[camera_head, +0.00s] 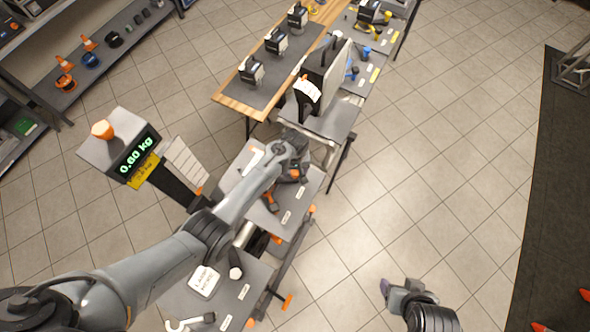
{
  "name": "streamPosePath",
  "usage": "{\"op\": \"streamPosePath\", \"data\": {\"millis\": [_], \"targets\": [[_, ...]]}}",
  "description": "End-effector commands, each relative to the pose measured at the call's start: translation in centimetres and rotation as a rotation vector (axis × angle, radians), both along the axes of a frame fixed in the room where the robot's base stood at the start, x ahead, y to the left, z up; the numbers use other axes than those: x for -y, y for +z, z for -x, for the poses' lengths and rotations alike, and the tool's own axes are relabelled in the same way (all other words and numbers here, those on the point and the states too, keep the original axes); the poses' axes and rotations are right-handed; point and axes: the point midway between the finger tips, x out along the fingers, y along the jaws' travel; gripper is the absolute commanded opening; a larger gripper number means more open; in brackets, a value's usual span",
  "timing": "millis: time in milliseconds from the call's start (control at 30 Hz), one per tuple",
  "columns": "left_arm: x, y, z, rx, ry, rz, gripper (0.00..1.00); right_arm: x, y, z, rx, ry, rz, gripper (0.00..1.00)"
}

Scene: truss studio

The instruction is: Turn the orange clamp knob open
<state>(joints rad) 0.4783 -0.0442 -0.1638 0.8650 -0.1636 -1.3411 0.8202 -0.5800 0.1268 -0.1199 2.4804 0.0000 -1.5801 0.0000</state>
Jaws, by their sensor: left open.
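My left arm reaches from the lower left over a narrow grey-topped bench. My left gripper (294,172) is at its end, open, low over the middle panel of the bench. Small orange parts show close to it, including an orange piece (270,204) on the panel; I cannot tell whether one is the clamp knob. Other orange fittings show at the bench's side, one (312,210) at the panel's right edge and one (287,302) lower down. My arm hides part of the bench. My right gripper (399,294) is at the lower right over bare floor, away from the bench; its jaws are unclear.
A scale display (135,158) reading 0.60 kg stands left of my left arm. A white label card (204,281) and a wrench (190,322) lie on the near panel (225,300). A wooden-edged table (232,98) with several dark devices stands beyond.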

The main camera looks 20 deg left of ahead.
Motion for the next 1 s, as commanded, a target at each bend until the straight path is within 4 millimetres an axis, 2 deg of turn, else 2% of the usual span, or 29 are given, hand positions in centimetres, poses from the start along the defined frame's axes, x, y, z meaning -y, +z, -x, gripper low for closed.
{"op": "streamPosePath", "data": {"millis": [200, 467, 867, 900, 1000], "targets": [[-0.04, -0.93, 0.03, 0.000, 0.000, -0.001, 0.65, -0.02, -0.14, -0.01, 0.000, -0.001, -0.001, 0.67], [-0.04, -0.96, 0.02, 0.000, 0.000, 0.000, 0.65, -0.14, -0.13, -0.03, 0.000, -0.004, -0.006, 0.67], [-0.04, -0.94, 0.03, 0.000, 0.000, 0.000, 0.03, -0.24, -0.12, -0.03, -0.001, -0.007, -0.011, 0.67], [-0.04, -0.94, 0.03, 0.000, 0.000, 0.000, 0.00, -0.25, -0.12, -0.04, -0.001, -0.007, -0.011, 0.67], [-0.04, -0.94, 0.03, 0.000, 0.000, 0.000, 0.00, -0.24, -0.12, -0.03, -0.001, -0.006, -0.010, 0.67]]}}
